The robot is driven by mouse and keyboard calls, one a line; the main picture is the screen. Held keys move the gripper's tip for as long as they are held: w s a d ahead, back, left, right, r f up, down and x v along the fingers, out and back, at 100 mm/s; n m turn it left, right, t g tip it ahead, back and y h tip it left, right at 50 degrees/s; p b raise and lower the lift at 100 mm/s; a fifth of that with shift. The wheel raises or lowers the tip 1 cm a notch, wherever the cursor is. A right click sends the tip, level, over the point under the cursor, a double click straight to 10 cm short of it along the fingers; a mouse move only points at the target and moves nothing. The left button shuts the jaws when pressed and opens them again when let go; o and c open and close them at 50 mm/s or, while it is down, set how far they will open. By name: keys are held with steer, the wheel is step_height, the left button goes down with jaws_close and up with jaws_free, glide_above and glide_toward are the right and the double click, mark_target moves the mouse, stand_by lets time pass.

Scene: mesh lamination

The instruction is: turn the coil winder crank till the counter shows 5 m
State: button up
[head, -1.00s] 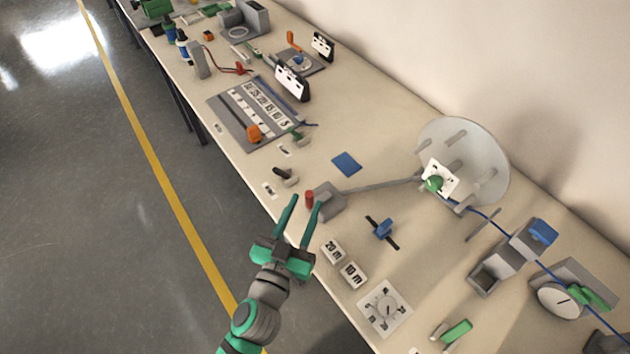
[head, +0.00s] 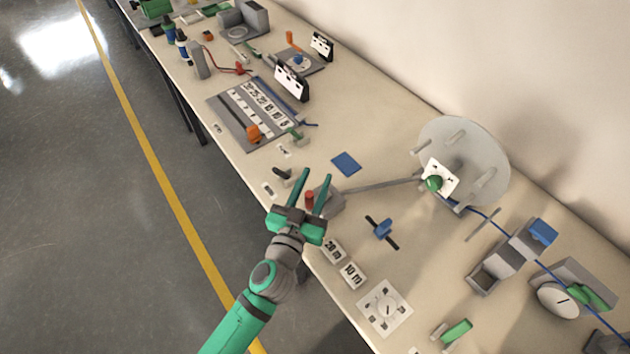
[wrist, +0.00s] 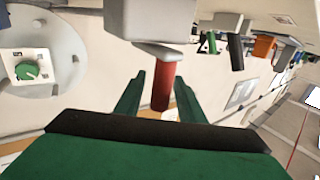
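The coil winder has a pale round disc (head: 478,150) with pegs and a white plate with a green knob (head: 433,183) at its middle. A long grey bar runs from there to a grey block (head: 328,199) near the table's front edge. A red crank handle (head: 309,200) stands at that block; in the wrist view the red handle (wrist: 163,86) hangs between my fingers. My gripper (head: 316,178) is open, its fingers on either side of the handle with gaps showing. A white dial with a single pointer (head: 558,300) stands at the right; its reading is too small to tell.
Tags marked 20 m (head: 333,250) and 10 m (head: 352,275) lie near the front edge. A blue clamp (head: 383,229), a blue square (head: 346,163) and a white dial card (head: 385,308) lie around the crank. A blue cable runs right from the disc.

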jaws_close()
steer(key=shift+w+m+h, duration=0.1)
steer(key=shift+m+h, duration=0.2)
